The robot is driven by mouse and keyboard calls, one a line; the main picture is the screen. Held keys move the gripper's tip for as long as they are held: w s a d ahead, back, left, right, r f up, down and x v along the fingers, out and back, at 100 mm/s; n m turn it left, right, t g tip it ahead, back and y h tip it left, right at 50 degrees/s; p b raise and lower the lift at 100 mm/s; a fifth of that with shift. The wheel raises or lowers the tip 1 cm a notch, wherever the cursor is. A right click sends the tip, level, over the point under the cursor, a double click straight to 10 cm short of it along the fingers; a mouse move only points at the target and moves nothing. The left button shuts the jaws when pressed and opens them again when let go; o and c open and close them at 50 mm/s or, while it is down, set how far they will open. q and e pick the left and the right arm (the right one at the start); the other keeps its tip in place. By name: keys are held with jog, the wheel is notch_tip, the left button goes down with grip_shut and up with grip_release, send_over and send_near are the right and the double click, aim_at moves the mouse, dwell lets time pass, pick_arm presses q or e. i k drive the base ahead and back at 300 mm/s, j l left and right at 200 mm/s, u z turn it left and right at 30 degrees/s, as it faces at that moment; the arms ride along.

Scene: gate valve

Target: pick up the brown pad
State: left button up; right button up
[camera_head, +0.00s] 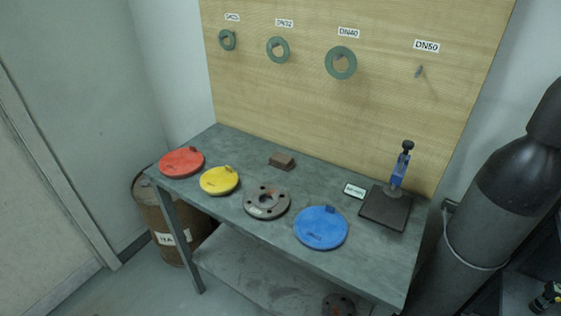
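The brown pad (282,161) is a small brown block lying on the grey workbench (325,180), toward its back edge near the wooden board. It has a lighter front edge, and nothing touches it. A dark round flange (267,202) with bolt holes lies in front of it, apart from it. Neither of my grippers shows in the head view.
Red (181,162), yellow (219,180) and blue (320,228) discs lie along the bench front. Green rings hang on the board (300,85). A tall dark cylinder (475,235) stands right of the bench.

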aim_at(279, 160)
jog(key=z, duration=0.3)
jog(key=i+j+z, duration=0.15)
jog(key=j+z, duration=0.15)
jog(key=j, duration=0.2)
jog(key=i+j+z, duration=0.25)
jog(key=j, duration=0.25)
jog(key=j+z, duration=0.3)
jog(key=j, duration=0.2)
